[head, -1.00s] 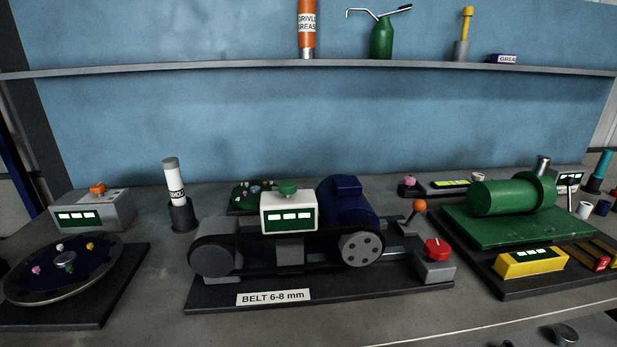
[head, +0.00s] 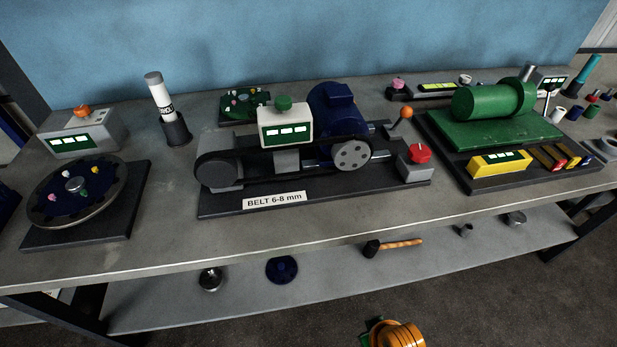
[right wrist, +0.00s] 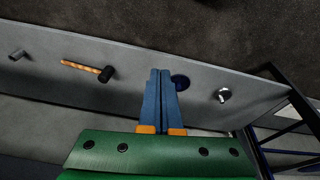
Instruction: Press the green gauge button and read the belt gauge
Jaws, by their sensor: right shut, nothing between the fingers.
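The belt gauge (head: 286,127) is a white box with a dark green display, standing over the belt drive in the middle of the bench in the head view. The display shows several pale blocks, too small to read as figures. The green gauge button (head: 283,103) sits on top of the box. A plate reading "BELT 6-8 mm" (head: 274,200) lies on the dark base in front. My left gripper is not in view.
A blue motor (head: 338,110), an orange-knobbed lever (head: 405,113) and a red knob (head: 420,153) stand near the gauge. A white tube (head: 160,98) is at its left, a green machine (head: 490,103) at its right. A mallet (head: 398,245) lies on the lower shelf.

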